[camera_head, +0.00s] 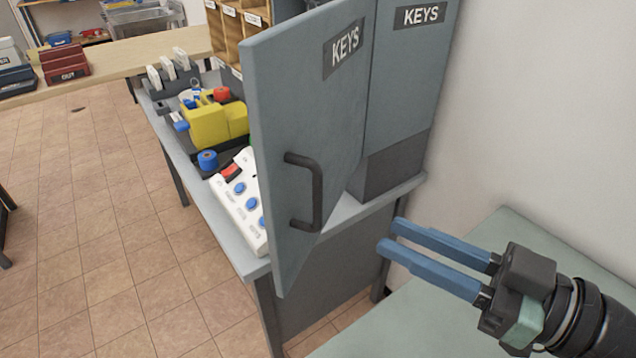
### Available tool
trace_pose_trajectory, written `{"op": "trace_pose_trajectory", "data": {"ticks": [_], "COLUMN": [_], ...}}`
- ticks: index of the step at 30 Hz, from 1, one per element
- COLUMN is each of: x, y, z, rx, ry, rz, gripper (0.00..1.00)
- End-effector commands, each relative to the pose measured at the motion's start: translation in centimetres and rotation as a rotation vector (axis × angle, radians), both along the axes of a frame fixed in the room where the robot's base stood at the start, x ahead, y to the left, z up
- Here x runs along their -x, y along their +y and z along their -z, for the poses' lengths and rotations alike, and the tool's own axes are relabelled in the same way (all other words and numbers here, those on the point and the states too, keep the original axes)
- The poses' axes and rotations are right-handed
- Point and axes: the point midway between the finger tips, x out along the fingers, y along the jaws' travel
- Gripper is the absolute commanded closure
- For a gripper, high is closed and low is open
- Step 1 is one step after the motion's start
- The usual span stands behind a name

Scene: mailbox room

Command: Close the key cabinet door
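The key cabinet (405,75) is blue-grey and stands on the grey table at the right, against the wall, with a KEYS label on its visible side. Its door (285,120) stands open, swung out toward me and over the table's front edge. The door also carries a KEYS label and a dark bar handle (316,190) on the face toward me. My gripper (390,235) is open and empty, to the right of the door and handle, with its blue fingers pointing left. It appears apart from the door. The cabinet's inside is hidden.
The grey table (215,222) holds a white panel with blue buttons (240,198), a yellow device (208,126) and wooden pigeonholes (228,30). A green surface (410,315) lies below my gripper. A white wall (540,90) bounds the right. Tiled floor is clear at left.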

Motion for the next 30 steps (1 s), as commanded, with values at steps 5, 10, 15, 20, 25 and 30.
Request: {"op": "trace_pose_trajectory", "data": {"ticks": [5,10,15,20,25,30], "x": [-2.0,-4.0,-5.5,-6.2,-6.3,-6.3], "y": [3.2,6.1,8.2,9.2,9.4,9.4], "z": [-0.1,-0.1,-0.1,0.0,0.0,0.0], "rx": [0.0,0.0,0.0,-0.001,0.001,0.001], "ry": [0.001,0.0,0.001,0.001,0.001,0.001], "rz": [-0.004,-0.004,-0.001,-0.001,0.001,0.001], "gripper": [0.73,0.73,0.73,0.73,0.73,0.77]}}
